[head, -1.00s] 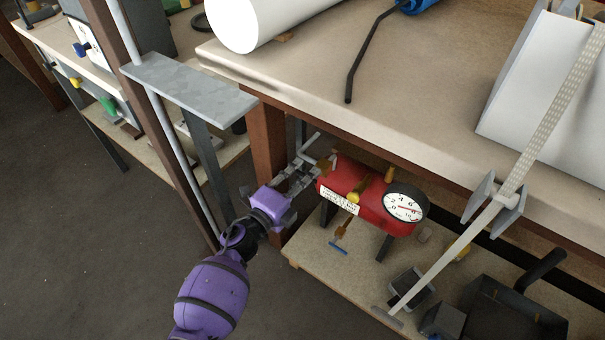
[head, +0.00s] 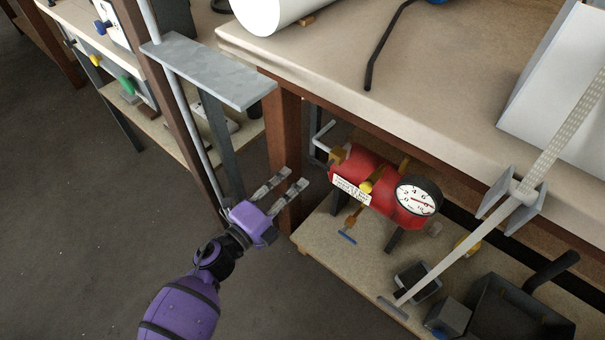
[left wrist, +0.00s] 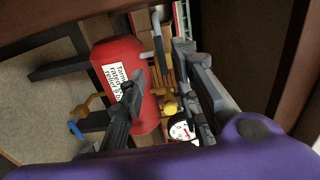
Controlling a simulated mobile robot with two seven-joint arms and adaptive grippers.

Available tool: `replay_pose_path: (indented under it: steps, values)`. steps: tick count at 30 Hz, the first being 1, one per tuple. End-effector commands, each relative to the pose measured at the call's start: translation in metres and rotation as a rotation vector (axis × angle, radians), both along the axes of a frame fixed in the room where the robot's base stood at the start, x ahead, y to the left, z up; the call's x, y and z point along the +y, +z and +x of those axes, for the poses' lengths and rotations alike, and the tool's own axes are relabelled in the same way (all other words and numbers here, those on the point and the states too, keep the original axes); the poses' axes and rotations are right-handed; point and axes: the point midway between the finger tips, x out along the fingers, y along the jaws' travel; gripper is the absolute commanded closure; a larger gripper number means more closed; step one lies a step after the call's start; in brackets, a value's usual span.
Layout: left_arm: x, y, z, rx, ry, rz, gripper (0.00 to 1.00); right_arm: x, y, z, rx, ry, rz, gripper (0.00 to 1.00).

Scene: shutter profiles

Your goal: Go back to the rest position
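My left gripper (head: 287,180) is in front of the wooden leg of the workbench, to the left of a red tank (head: 372,184). Its two fingers are apart with nothing between them. In the left wrist view the gripper (left wrist: 160,85) also shows its fingers spread, with the red tank (left wrist: 117,62) behind them. The tank has a white label, a round dial gauge (head: 419,195) and brass fittings. A grey bent handle (head: 324,136) sticks out at its left end. The tank stands on the lower shelf (head: 320,244). My right gripper is not in view.
The beige bench top (head: 420,90) overhangs the tank. A grey metal plate (head: 215,72) and upright posts stand close to the left arm. A pale slanted bar (head: 460,245) crosses on the right. Dark floor (head: 80,220) is free at the left.

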Motion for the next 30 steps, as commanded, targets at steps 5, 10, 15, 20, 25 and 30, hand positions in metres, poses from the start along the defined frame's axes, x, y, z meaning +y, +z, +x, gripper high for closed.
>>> replay_pose_path:
  steps: [5,10,15,20,25,30]
  values:
    - [0.009,0.000,-0.011,0.000,0.001,0.000,0.70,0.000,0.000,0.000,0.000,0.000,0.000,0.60]
    - [0.010,0.001,-0.013,-0.001,0.001,-0.001,0.70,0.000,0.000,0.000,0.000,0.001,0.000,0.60]
    - [0.010,0.000,-0.012,0.000,0.001,0.000,0.70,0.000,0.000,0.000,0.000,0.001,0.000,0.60]
    - [0.009,0.000,-0.012,0.000,0.001,0.000,0.70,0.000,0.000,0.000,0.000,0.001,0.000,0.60]
    - [0.016,-0.002,-0.007,0.031,0.036,-0.030,0.70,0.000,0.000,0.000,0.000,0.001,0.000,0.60]
    - [0.040,0.019,0.009,0.134,0.191,-0.240,0.70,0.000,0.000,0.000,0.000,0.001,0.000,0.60]
